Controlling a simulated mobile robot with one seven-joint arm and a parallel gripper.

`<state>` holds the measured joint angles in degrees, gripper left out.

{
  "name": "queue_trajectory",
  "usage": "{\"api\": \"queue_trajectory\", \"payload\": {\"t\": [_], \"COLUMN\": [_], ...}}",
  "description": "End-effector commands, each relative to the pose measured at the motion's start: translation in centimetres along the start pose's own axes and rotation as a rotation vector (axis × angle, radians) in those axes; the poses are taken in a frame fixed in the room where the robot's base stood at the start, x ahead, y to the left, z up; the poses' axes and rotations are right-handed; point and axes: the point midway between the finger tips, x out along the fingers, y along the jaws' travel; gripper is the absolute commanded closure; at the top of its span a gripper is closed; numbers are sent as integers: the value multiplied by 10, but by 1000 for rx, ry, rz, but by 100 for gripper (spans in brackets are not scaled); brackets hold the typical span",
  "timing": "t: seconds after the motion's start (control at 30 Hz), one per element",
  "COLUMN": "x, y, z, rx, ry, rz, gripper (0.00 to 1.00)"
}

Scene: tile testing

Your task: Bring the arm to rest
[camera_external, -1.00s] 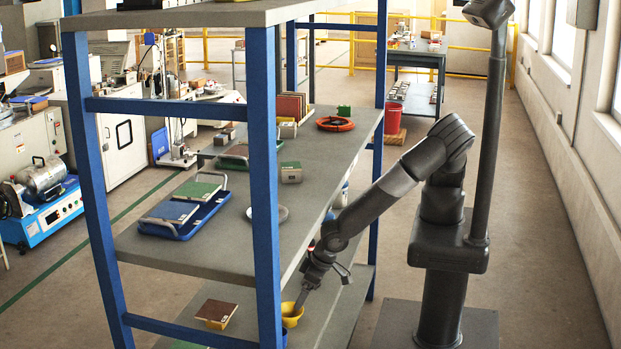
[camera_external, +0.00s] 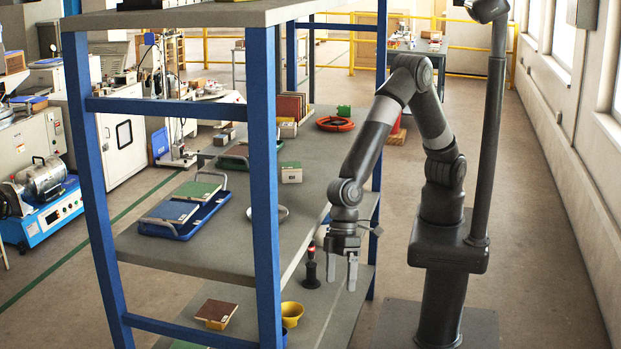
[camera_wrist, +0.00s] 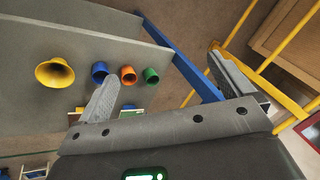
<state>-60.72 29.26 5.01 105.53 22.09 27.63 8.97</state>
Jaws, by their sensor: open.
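My gripper (camera_external: 342,284) hangs with its fingers pointing down, just off the right edge of the shelf rack, between the rack and my column. Its two fingers are spread apart with nothing between them. They also show spread and empty in the wrist view (camera_wrist: 165,60). My arm is bent with its elbow high and its forearm sloping down toward the rack. The gripper looks clear of the shelf boards, though its exact gap to the edge is hard to judge.
The lower shelf (camera_external: 335,315) holds a yellow funnel-like cup (camera_external: 292,310), a brown tile (camera_external: 216,312) and a dark red-topped object (camera_external: 311,268). Blue (camera_wrist: 100,72), orange (camera_wrist: 128,75) and green (camera_wrist: 151,75) cups show in the wrist view. A blue rack post (camera_external: 265,180) stands to the left.

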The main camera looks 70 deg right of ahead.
Motion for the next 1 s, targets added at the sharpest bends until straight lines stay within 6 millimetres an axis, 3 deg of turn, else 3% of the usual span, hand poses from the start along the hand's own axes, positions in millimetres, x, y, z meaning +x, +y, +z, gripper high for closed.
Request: {"api": "queue_trajectory", "payload": {"t": [0.03,0.2,0.27,0.33,0.47,0.67,0.87,1.0], "x": [-28,-114,-145,-175,-223,-290,-350,-384], "y": [-14,-53,-53,-40,12,120,218,272], "z": [-8,-16,-17,-18,-18,1,53,105], "rx": [-52,-253,-307,-340,-326,-188,-3,138], "ry": [26,114,151,187,236,284,317,338], "rz": [-33,-81,-69,-33,68,235,373,447], "gripper": [3,3,3,3,3,3,3,3]}}
